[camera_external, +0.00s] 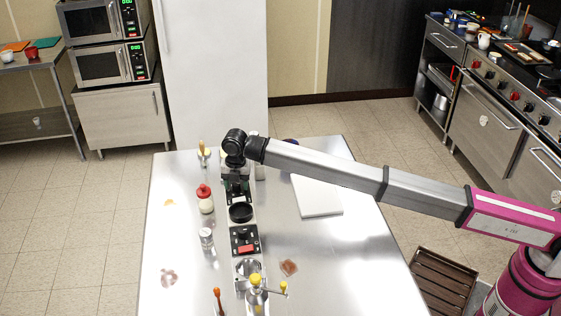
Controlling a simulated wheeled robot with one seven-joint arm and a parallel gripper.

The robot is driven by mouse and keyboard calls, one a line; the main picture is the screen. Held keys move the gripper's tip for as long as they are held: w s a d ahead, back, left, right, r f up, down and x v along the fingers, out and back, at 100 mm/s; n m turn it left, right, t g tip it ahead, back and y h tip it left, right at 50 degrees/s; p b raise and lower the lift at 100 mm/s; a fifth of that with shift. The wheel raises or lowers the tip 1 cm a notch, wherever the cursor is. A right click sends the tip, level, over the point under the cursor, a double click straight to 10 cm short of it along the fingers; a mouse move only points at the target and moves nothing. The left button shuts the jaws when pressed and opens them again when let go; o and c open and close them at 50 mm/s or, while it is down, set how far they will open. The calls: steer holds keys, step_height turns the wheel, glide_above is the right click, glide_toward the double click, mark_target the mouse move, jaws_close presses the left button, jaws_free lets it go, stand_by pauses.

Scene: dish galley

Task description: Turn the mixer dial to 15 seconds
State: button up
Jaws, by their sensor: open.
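A narrow row of light-coloured units (236,198) runs down the middle of the steel table. It holds a dark round part (240,212) and a black panel with a red patch (245,241). I cannot tell which part is the mixer dial, and no time marking is readable. My arm reaches in from the right, and my gripper (236,184) points down over the far end of this row. It is open, with nothing visible in it. Its fingertips are small and dark here, and I cannot tell if they touch anything.
A red-capped bottle (205,200) and a clear shaker (206,238) stand left of the row. A metal fixture with yellow knobs (256,290) stands at the near end. A white board (316,196) lies to the right. The table's right front (350,270) is clear.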

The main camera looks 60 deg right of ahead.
steer(key=c, duration=0.9)
